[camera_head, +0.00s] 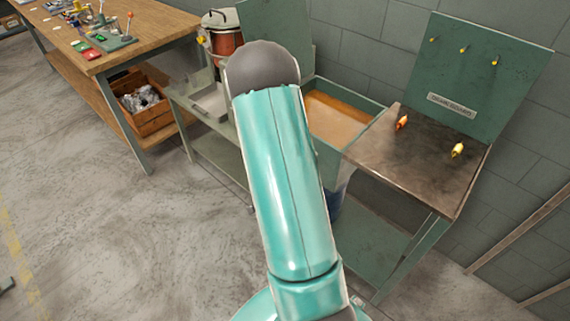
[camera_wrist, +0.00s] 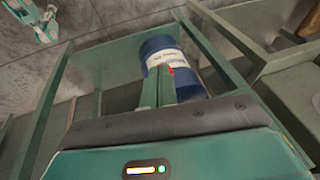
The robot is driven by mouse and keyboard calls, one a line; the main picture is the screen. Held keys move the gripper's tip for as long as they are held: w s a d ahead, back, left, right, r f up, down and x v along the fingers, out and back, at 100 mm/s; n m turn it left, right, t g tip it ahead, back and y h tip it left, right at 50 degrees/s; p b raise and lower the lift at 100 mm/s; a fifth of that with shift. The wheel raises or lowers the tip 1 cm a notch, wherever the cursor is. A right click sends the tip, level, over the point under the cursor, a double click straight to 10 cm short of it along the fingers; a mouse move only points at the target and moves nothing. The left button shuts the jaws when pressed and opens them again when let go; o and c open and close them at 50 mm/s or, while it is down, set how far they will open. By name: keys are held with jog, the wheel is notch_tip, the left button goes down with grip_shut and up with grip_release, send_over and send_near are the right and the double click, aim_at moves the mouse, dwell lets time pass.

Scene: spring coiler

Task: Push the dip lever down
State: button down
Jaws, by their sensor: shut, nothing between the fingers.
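I cannot make out the dip lever for certain in either view; my turquoise arm covers part of the station in the head view. The green dip tank (camera_head: 378,108), with orange-brown liquid (camera_head: 340,117) inside, is partly hidden behind my arm. My gripper (camera_wrist: 160,74) shows in the wrist view, its two green fingers together and empty. They overlap a blue drum (camera_wrist: 160,48) with a white label in that picture. A small red spot (camera_wrist: 171,71) shows by the fingertips; I cannot tell what it is part of. My gripper is hidden in the head view.
A worn metal bench (camera_head: 420,160) with a red and a yellow lure-like piece and a green pegboard (camera_head: 480,70) stands at right. A red canister (camera_head: 226,42) stands behind my arm. A wooden workbench (camera_head: 110,45) is at upper left.

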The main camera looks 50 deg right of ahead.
jog(key=shift+s+d+f, duration=0.1)
jog(key=shift+d+f, duration=0.05)
jog(key=shift+f, duration=0.4)
jog(key=shift+r, duration=0.25)
